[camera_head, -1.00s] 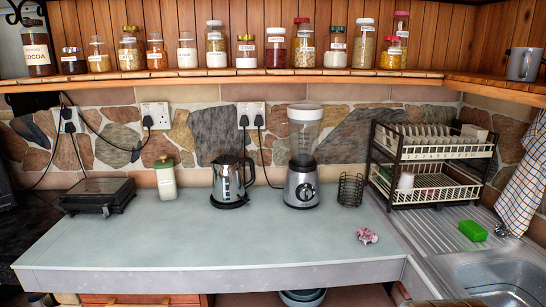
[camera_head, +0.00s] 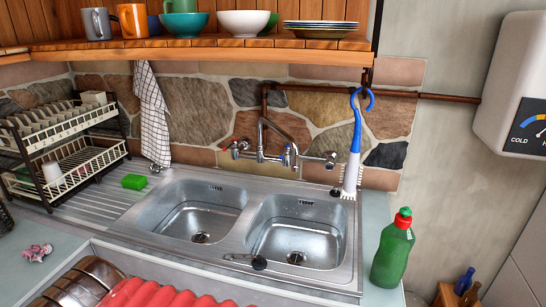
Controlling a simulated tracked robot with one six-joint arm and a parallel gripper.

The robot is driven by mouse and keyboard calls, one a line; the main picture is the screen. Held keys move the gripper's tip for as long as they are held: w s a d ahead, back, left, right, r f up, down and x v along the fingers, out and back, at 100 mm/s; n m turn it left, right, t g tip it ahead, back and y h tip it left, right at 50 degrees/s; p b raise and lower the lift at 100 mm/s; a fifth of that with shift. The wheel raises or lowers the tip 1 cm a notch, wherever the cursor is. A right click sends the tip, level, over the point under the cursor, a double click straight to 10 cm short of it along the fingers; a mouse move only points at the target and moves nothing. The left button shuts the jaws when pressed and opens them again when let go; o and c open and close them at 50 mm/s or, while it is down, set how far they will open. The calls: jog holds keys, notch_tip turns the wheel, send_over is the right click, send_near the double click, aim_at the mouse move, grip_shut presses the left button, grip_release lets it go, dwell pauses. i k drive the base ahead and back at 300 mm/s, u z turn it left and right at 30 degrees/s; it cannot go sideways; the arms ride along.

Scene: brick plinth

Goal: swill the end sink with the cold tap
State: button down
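A steel double sink unit fills the middle of the view. Its right-hand basin (camera_head: 298,235) is at the end of the unit and looks empty, with a dark drain at the bottom. The left-hand basin (camera_head: 197,213) also looks empty. A wall-mounted tap set (camera_head: 264,156) with a curved spout sits above the divider between the basins. It has a handle at each side; a small blue part (camera_head: 287,158) shows near its right side. I cannot tell for sure which handle is cold. No running water is visible. My gripper is not in view.
A blue-and-white brush (camera_head: 354,150) hangs at the right basin's back corner. A green bottle (camera_head: 393,252) stands right of the sink. A green sponge (camera_head: 134,182) and dish rack (camera_head: 65,165) are left. A black object (camera_head: 258,262) lies on the sink's front edge.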

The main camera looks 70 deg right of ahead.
aim_at(287, 148)
jog(key=z, duration=2.6)
